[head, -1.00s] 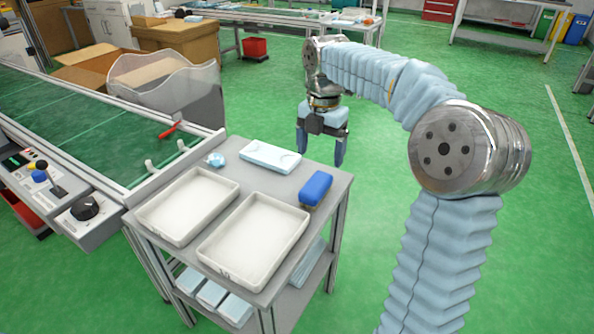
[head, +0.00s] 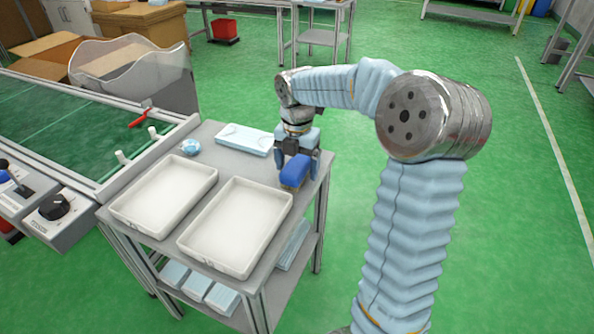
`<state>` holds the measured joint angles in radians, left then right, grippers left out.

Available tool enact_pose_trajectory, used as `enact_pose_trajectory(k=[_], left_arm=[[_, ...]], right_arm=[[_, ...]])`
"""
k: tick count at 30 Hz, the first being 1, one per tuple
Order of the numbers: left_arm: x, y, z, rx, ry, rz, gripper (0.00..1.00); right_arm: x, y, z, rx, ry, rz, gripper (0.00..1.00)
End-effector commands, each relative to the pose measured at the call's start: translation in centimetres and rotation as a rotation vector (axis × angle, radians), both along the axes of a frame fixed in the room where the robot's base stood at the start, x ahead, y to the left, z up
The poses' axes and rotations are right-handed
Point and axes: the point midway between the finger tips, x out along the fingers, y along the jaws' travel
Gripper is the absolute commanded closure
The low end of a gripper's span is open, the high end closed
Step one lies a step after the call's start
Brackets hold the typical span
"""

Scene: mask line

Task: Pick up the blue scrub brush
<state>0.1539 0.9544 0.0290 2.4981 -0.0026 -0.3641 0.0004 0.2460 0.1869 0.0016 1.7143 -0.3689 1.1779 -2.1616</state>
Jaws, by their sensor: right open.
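The blue scrub brush (head: 294,171) lies near the right edge of the grey cart top (head: 212,135). Whether the fingers touch the brush cannot be told. The far part of the brush is hidden by the gripper. My left gripper is not in view.
Two white trays, the left one (head: 165,196) and the right one (head: 236,227), fill the cart's near side. A green conveyor (head: 75,125) runs along the left.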

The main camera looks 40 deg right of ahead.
Motion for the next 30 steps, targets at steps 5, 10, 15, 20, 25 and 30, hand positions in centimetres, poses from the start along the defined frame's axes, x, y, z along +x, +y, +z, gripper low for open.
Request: enact_pose_trajectory(k=[5,10,15,20,25,30], left_arm=[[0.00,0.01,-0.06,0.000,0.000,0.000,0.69],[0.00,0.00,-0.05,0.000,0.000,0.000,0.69],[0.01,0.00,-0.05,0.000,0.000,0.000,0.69],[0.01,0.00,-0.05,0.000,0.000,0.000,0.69],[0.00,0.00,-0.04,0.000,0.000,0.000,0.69],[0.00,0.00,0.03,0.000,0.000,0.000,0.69]], right_arm=[[0.00,-0.02,-0.76,0.000,-0.001,0.000,0.15],[0.00,-0.01,-0.73,0.000,-0.001,0.000,0.21],[-0.01,0.00,-0.71,0.000,-0.001,0.000,0.47],[-0.01,0.00,-0.70,0.000,-0.001,0.000,0.71],[-0.01,0.00,-0.68,0.000,-0.001,0.000,0.71],[0.01,0.00,-0.14,0.000,-0.001,0.000,0.71]])
